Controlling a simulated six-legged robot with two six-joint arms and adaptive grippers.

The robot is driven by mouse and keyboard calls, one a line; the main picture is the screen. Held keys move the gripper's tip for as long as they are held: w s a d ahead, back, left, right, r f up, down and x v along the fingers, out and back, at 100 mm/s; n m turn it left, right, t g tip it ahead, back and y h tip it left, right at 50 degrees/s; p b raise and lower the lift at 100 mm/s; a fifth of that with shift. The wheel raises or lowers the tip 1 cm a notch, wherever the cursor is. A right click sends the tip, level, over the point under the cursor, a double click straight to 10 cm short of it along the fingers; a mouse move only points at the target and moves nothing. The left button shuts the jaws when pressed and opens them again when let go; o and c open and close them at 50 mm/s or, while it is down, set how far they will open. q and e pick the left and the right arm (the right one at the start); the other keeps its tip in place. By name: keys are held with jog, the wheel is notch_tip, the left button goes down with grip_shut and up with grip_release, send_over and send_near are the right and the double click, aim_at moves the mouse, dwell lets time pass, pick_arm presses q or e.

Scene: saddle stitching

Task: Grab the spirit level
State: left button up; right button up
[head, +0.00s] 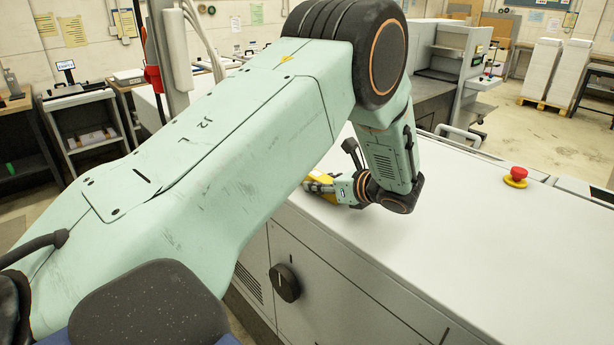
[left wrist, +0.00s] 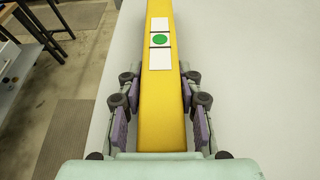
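The spirit level is a long yellow bar (left wrist: 161,112) with a green round spot between white patches on its upper face. In the left wrist view it runs lengthwise between the two fingers of my left gripper (left wrist: 160,105). The fingers stand on either side of it, with narrow gaps showing beside the bar, wider towards the wrist. In the head view my left gripper (head: 318,186) is low at the near edge of the pale machine top, and only small yellow parts of the level show around it. The rest is hidden by my arm. My right gripper is not in view.
The pale machine top (head: 480,260) is broad and mostly clear. A red stop button on a yellow base (head: 516,176) stands at its right. A dark knob (head: 285,283) sticks out of the front panel. A grey machine (head: 450,70) stands behind.

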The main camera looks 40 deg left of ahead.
pick_arm(q)
jog(key=c, duration=0.3)
jog(key=shift+d, duration=0.1)
grip_shut()
jog(key=shift+r, duration=0.1)
